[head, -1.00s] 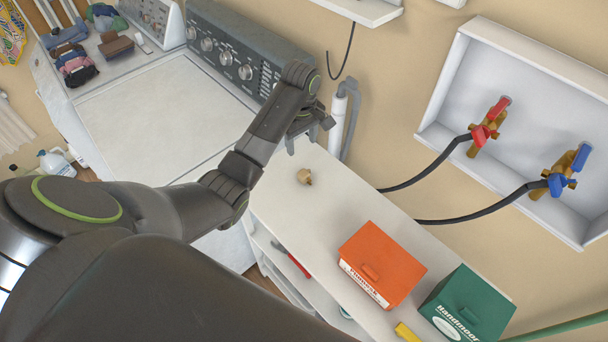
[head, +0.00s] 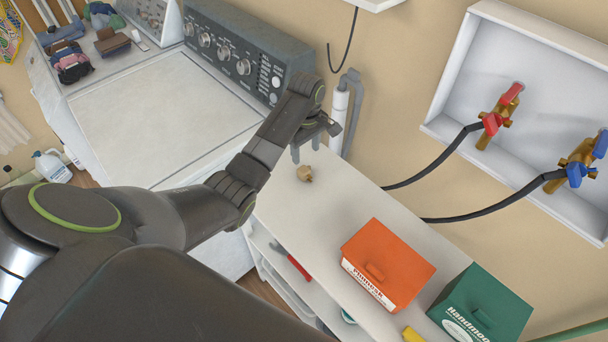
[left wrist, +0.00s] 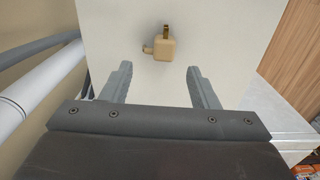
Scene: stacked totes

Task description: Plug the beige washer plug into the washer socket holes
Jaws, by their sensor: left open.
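The beige plug (head: 304,174) lies on the white shelf top (head: 345,205) beside the washer. In the left wrist view the plug (left wrist: 164,44) shows a squarish body, with a brass-coloured prong end at its top and a short stub at its left. My left gripper (head: 305,155) is open and empty above the shelf's far end. In the left wrist view its two fingers (left wrist: 158,80) stand apart, with the plug beyond their tips and roughly centred between them. I cannot make out the washer socket holes in these views. My right gripper is not in view.
An orange box (head: 388,266) and a green box (head: 482,305) stand on the nearer shelf top. A grey-white pipe (head: 341,118) rises behind my left gripper. The washer (head: 165,105) is at left. Red and blue valves sit in a white wall box (head: 455,75).

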